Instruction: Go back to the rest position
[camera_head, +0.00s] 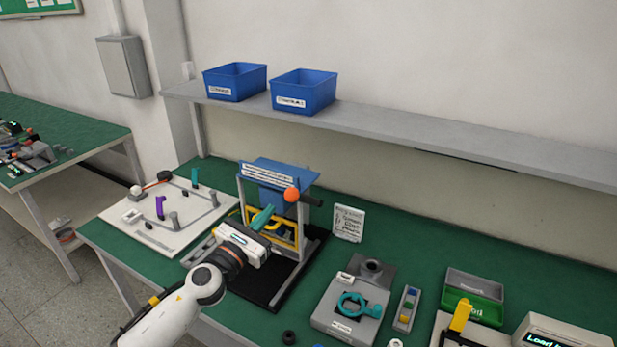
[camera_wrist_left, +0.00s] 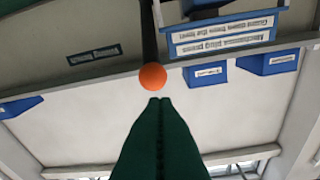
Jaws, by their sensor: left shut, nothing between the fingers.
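My left arm comes in from the lower left in the head view. Its left gripper (camera_head: 264,217) is shut and empty, with teal fingers in front of the blue-topped press (camera_head: 282,170). In the left wrist view the fingertips of the left gripper (camera_wrist_left: 160,101) are together. The orange ball (camera_head: 291,195) on the press's dark lever shows just beyond the fingertips in the left wrist view (camera_wrist_left: 153,77). I cannot tell whether they touch, but a small gap shows there. My right gripper is not in view.
The green table (camera_head: 420,270) holds a white board (camera_head: 130,212) with pegs, a grey fixture with a teal ring (camera_head: 362,305), a green bin (camera_head: 472,308) and a display box (camera_head: 560,333). Two blue bins (camera_head: 303,98) stand on the shelf (camera_head: 420,122) behind.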

